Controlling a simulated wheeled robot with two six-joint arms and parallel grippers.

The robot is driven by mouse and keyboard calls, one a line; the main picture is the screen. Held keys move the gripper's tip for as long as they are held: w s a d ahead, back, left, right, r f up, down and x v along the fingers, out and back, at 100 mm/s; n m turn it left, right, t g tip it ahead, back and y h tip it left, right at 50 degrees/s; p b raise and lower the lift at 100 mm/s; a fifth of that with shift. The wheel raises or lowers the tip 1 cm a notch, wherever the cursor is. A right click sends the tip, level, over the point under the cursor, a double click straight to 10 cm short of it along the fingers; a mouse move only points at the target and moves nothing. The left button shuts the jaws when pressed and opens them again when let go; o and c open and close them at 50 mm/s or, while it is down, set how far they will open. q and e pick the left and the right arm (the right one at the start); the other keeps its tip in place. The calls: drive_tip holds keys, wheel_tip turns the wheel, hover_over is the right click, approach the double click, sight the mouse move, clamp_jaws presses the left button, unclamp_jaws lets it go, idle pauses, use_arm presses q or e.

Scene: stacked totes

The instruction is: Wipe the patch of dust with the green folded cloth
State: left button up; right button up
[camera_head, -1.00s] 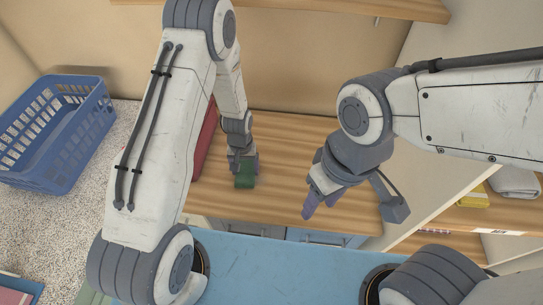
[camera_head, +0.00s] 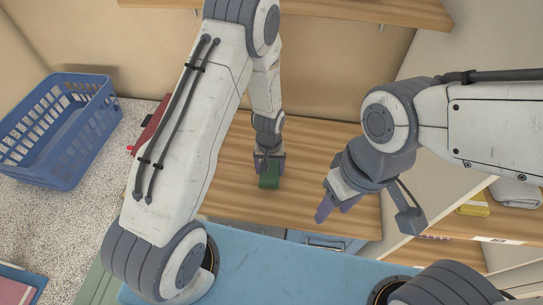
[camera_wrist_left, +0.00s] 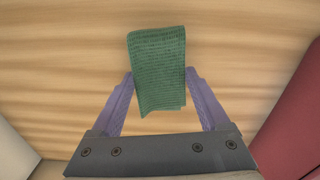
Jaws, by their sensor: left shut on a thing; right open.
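The green folded cloth (camera_head: 269,177) is held in my left gripper (camera_head: 269,160) over the wooden shelf board (camera_head: 325,160). In the left wrist view the cloth (camera_wrist_left: 157,70) sits between the two purple fingers of the left gripper (camera_wrist_left: 158,88). I cannot tell whether the cloth touches the board. My right gripper (camera_head: 333,205) is open and empty, over the right part of the board. I do not see a patch of dust in either view; my left arm hides part of the board.
A blue basket (camera_head: 62,130) stands on the speckled surface at the left. A red object (camera_head: 150,125) is partly behind my left arm. A yellow item (camera_head: 474,205) and a grey folded item (camera_head: 515,192) lie on the right shelf. An upper shelf (camera_head: 330,12) spans the back.

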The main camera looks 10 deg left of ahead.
use_arm(q)
drive_tip(key=shift+s+r+p, duration=0.1)
drive_tip(key=shift+r+p, duration=1.85)
drive_tip(key=shift+r, duration=0.9)
